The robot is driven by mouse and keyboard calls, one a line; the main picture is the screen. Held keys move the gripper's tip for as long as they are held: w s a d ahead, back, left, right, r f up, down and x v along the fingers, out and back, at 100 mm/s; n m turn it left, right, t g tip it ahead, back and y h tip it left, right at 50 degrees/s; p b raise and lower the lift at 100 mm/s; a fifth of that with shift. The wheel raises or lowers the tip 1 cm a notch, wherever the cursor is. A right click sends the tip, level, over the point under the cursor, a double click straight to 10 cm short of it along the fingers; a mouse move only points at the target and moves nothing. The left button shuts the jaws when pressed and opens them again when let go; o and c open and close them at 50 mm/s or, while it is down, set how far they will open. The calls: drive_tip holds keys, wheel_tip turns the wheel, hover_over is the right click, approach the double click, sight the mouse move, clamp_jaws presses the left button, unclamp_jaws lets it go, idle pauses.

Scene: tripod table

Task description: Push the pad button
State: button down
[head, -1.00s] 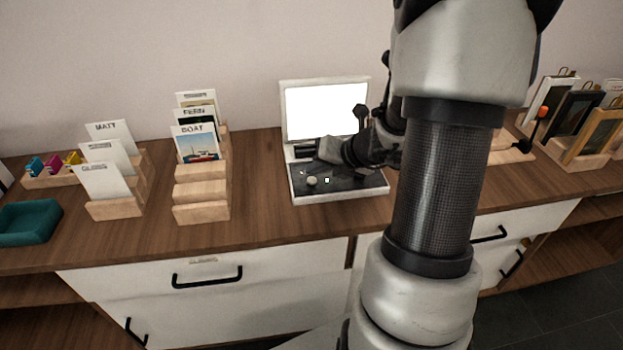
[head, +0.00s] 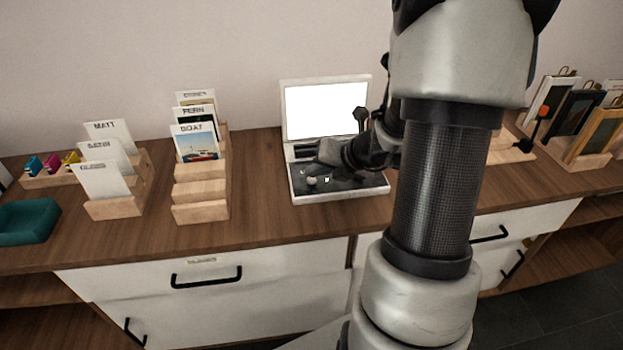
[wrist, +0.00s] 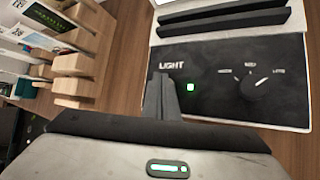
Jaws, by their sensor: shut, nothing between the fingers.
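A console with a white screen (head: 326,110) and a dark control panel (head: 340,187) stands on the counter. A small round pale button (head: 311,181) is at the left front of the panel, beside a small square light (head: 327,179). In the wrist view the light (wrist: 190,87) glows green to the right of the fingers, and the LIGHT label (wrist: 171,66) is just beyond them. The round button is not visible there, likely hidden by the fingers. My gripper (wrist: 161,82) is shut and empty, over the left part of the panel. I cannot tell whether it touches the panel.
A dial (wrist: 260,84) sits on the panel's right. Dark slots (wrist: 222,25) lie behind the panel. A wooden card rack (head: 201,192) stands to the left, with bare counter (head: 258,180) between. Framed pictures (head: 573,118) stand at the far right.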

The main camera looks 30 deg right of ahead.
sight(315, 184)
drive_tip(key=shift+f, duration=0.3)
idle(0.4)
drive_tip(key=shift+r, duration=0.1)
drive_tip(key=shift+r+p, duration=0.55)
drive_tip(key=shift+r, duration=0.1)
wheel_tip(315, 184, up, 6)
drive_tip(key=p, duration=0.6)
idle(0.3)
